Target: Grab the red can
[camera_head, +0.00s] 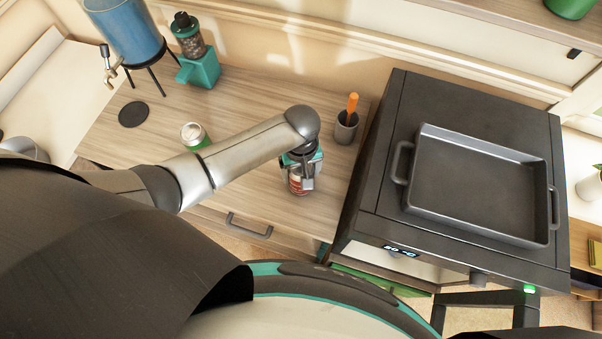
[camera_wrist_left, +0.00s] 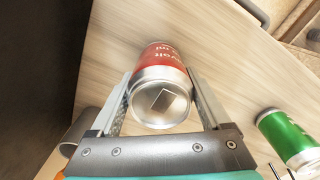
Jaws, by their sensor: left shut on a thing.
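The red can (camera_wrist_left: 160,57) stands between the two fingers of my left gripper (camera_wrist_left: 162,98) in the left wrist view, its silver top facing the camera. The fingers touch it on both sides. In the head view my left gripper (camera_head: 300,178) reaches down onto the counter and is shut on the red can (camera_head: 297,188), which is partly hidden by the gripper. I cannot tell whether the can rests on the counter or is slightly raised. My right gripper is not in view.
A green can (camera_head: 194,135) stands left of my left forearm. A dark cup (camera_head: 346,130) with an orange handle stands behind the gripper. A black oven (camera_head: 380,185) with a grey pan (camera_head: 480,190) is on the right. A green grinder (camera_head: 198,66) and blue dispenser (camera_head: 130,32) stand at the back left.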

